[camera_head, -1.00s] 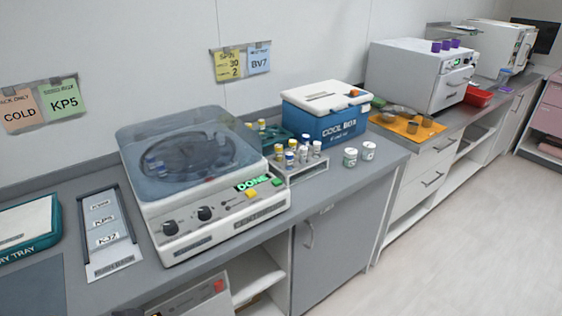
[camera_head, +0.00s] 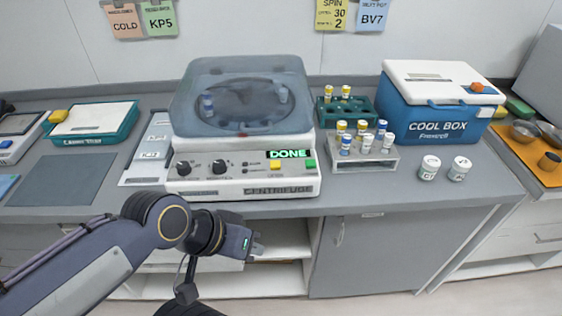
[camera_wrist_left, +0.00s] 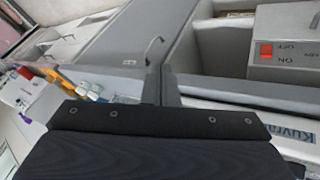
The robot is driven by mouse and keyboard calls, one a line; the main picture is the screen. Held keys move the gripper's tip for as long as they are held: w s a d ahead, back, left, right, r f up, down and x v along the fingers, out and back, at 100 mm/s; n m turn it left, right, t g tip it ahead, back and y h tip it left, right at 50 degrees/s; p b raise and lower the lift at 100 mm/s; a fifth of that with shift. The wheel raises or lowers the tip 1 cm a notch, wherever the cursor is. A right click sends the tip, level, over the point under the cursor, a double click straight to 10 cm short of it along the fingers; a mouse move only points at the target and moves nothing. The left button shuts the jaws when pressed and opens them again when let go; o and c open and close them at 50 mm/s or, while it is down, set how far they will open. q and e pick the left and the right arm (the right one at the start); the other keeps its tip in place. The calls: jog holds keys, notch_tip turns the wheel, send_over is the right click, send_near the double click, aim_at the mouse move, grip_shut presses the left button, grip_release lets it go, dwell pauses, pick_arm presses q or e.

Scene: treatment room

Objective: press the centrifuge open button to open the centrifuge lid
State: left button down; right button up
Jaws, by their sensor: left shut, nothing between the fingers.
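The centrifuge (camera_head: 243,186) stands on the grey counter in the head view. Its smoky see-through lid (camera_head: 240,92) is closed, with a rotor visible under it. The display (camera_head: 287,153) reads DONE in green. Below and beside it on the front panel are a yellow button (camera_head: 276,165) and a green button (camera_head: 310,164); their labels are too small to read. My left gripper (camera_head: 258,244) is shut and empty, in front of and below the counter edge, apart from the centrifuge. In the left wrist view its dark body fills the bottom. My right gripper is not in view.
A rack of tubes (camera_head: 358,158) stands right of the centrifuge, with two white jars (camera_head: 429,168) and a blue cool box (camera_head: 432,119) beyond. A label board (camera_head: 151,157) and a teal tray (camera_head: 95,136) lie to the left. Open shelves (camera_head: 284,240) are under the counter.

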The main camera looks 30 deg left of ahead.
pick_arm(q)
notch_tip(320, 180, up, 12)
jog(key=m+h+p, duration=0.2)
jog(key=h+p, duration=0.1)
jog(key=p, duration=0.8)
send_over(270, 165)
jog(key=shift+w+f+t, duration=0.1)
jog(key=shift+t, duration=0.2)
notch_tip(270, 165, down, 8)
jog(key=b, duration=0.6)
jog(key=shift+f+b, duration=0.25)
jog(key=shift+b, duration=0.15)
jog(key=shift+f, duration=0.15)
